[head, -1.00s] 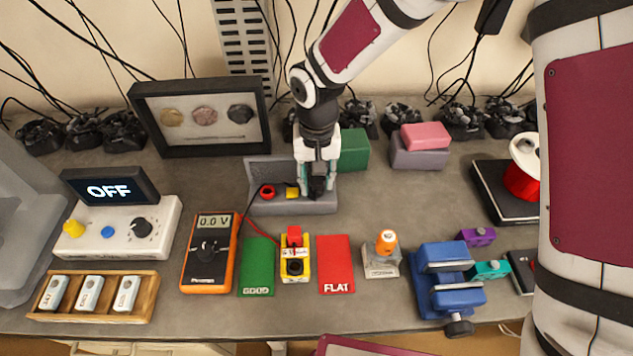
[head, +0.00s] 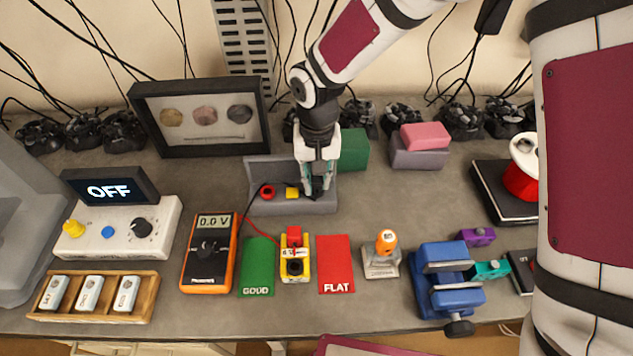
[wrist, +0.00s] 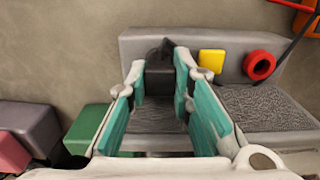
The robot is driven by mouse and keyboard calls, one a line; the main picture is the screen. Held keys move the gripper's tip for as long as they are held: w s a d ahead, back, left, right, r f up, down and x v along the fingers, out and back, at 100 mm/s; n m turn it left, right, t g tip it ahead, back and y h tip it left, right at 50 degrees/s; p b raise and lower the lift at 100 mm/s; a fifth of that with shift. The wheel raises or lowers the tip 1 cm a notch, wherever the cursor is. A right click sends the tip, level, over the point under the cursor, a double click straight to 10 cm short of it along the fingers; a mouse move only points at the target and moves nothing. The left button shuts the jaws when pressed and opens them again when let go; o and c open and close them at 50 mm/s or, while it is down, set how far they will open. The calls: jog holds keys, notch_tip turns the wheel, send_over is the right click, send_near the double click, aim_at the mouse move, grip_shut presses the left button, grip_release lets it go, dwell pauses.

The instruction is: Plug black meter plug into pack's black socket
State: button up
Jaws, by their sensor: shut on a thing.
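The black meter plug (wrist: 160,56) is between my fingertips at the grey holder (head: 262,207). My gripper (head: 318,190) points down at the holder's right end and is shut on the plug, which the fingers mostly hide in the head view. The yellow pack (head: 304,273) stands at the front middle. A red plug (head: 294,234) sits at its far end, and its round black socket (head: 295,267) faces up, uncovered, at the near end. The orange meter (head: 209,268) reads 0.0 V, with a red lead running to the pack.
A yellow block (head: 292,192) and a red ring (head: 267,192) are in the holder. A green GOOD mat (head: 258,262) and a red FLAT mat (head: 335,262) flank the pack. A blue vise (head: 447,280) stands at right. Bare table separates holder and pack.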

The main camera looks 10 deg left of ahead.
aim_at(317, 179)
grip_shut()
jog(key=shift+r+p, duration=0.45)
jog(key=shift+r, duration=0.75)
dwell(0.3)
jog(key=shift+r+p, duration=0.6)
jog(key=shift+r, duration=1.1)
jog(key=shift+c, duration=0.2)
grip_release()
grip_shut()
